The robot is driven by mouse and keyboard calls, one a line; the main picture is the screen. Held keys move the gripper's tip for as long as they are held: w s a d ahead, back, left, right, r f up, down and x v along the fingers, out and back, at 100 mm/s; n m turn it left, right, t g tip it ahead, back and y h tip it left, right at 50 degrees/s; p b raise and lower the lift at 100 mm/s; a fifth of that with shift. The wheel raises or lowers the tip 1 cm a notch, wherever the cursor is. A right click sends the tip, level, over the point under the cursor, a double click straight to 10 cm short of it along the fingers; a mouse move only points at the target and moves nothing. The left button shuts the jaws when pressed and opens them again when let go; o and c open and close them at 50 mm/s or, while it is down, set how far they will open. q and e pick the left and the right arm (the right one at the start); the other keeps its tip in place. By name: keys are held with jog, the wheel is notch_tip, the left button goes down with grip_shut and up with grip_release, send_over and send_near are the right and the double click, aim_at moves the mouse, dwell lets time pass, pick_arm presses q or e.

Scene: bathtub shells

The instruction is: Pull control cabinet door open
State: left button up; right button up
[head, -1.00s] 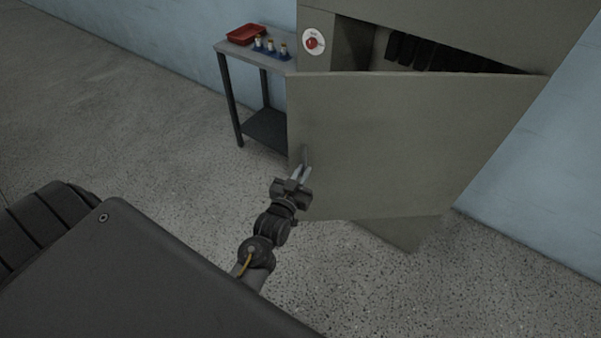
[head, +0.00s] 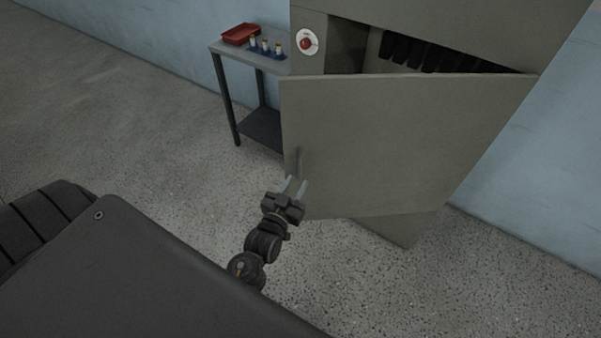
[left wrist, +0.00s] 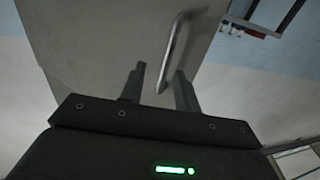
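The control cabinet (head: 455,18) stands at the upper right of the head view. Its grey door (head: 405,140) is partly open and swung out toward me, with dark parts showing in the gap above it. The door's bar handle (head: 299,160) is near its left edge; in the left wrist view the metal handle (left wrist: 175,50) shows just beyond the fingers. My left gripper (head: 297,186) is open, its two fingertips apart and the handle's end showing between them in the wrist view (left wrist: 158,85). It does not grip the handle. My right gripper is not seen.
A small table (head: 222,47) with a red tray (head: 241,34) and several small bottles in a blue rack (head: 265,50) stands left of the cabinet. A red button (head: 306,43) is on the cabinet front. The floor left of the door is clear.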

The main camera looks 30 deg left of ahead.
pick_arm(q)
jog(key=s+p, duration=0.1)
jog(key=s, duration=0.5)
jog(key=shift+d, duration=0.45)
